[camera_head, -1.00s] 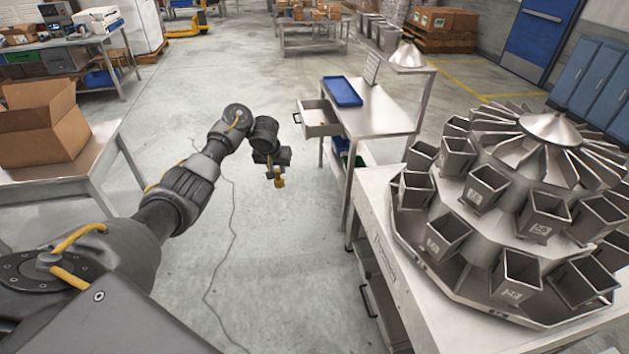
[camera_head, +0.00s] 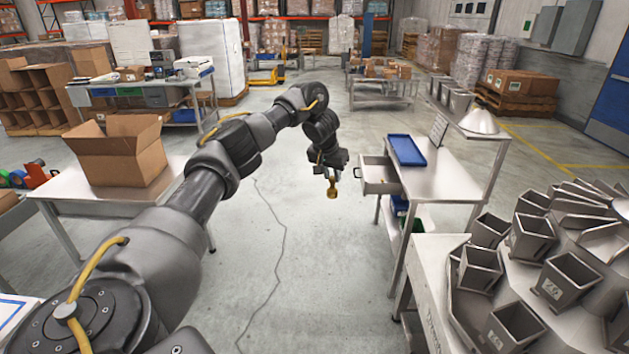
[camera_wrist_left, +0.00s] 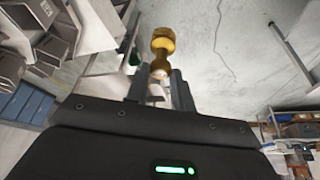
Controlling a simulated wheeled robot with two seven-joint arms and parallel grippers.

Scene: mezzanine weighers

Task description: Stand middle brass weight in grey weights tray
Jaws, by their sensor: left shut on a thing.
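My left gripper (camera_head: 331,174) is shut on a brass weight (camera_head: 332,191), held in the air over open floor, just left of the drawer. In the left wrist view the brass weight (camera_wrist_left: 163,44) sticks out beyond the fingers (camera_wrist_left: 158,88), with its wide knob end away from the gripper. An open grey drawer (camera_head: 378,187) juts from the metal side table, with a small yellowish thing inside, too small to identify. I cannot make out a grey weights tray for certain. My right gripper is not in view.
A blue tray (camera_head: 407,150) lies on the metal side table (camera_head: 445,182). The multi-bucket weigher (camera_head: 565,275) stands at the right. A cardboard box (camera_head: 120,155) sits on a table at the left. The floor (camera_head: 290,255) below my arm is clear apart from a thin dark line.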

